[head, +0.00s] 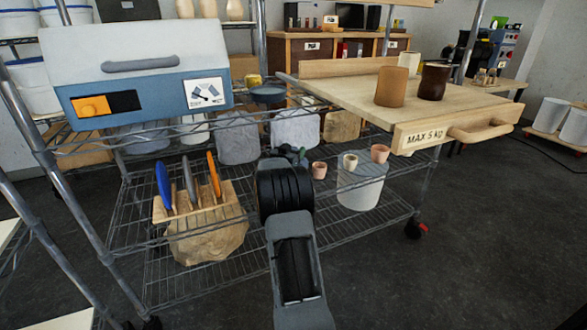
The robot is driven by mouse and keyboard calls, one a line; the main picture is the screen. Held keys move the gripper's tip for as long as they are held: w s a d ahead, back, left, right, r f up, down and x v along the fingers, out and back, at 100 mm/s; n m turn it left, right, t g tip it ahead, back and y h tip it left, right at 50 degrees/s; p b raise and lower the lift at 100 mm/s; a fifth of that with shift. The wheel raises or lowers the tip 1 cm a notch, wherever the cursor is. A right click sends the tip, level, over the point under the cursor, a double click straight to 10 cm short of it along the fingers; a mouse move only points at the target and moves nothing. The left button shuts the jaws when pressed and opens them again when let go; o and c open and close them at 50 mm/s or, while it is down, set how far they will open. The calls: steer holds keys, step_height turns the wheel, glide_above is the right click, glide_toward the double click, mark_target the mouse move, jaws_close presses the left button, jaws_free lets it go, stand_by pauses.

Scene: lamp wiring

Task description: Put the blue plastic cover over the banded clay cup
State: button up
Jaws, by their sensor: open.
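My gripper (290,154) is in the middle, in front of the wire rack, seen from behind. It is open, and its fingertips are small and partly hidden by my wrist. A dark blue round piece (268,93) lies on the rack's top shelf behind it; it may be the blue plastic cover, but I cannot tell for sure. On the wooden board at right stand a tan clay cup (391,87), a dark brown cup (433,81) and a paler cup (409,61) behind them. I cannot make out clearly which cup is banded. My gripper is apart from these cups.
The wooden board (340,84) is marked "MAX 5 KG". A blue-and-white box (140,70) fills the top shelf's left. Small cups (319,170) stand lower, near a white bucket (360,190). A wooden holder (205,205) has upright tools. Rack posts (75,180) are obstacles.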

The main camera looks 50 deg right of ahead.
steer(key=shift+c, duration=0.4)
jaws_close()
steer(key=shift+r, duration=0.1)
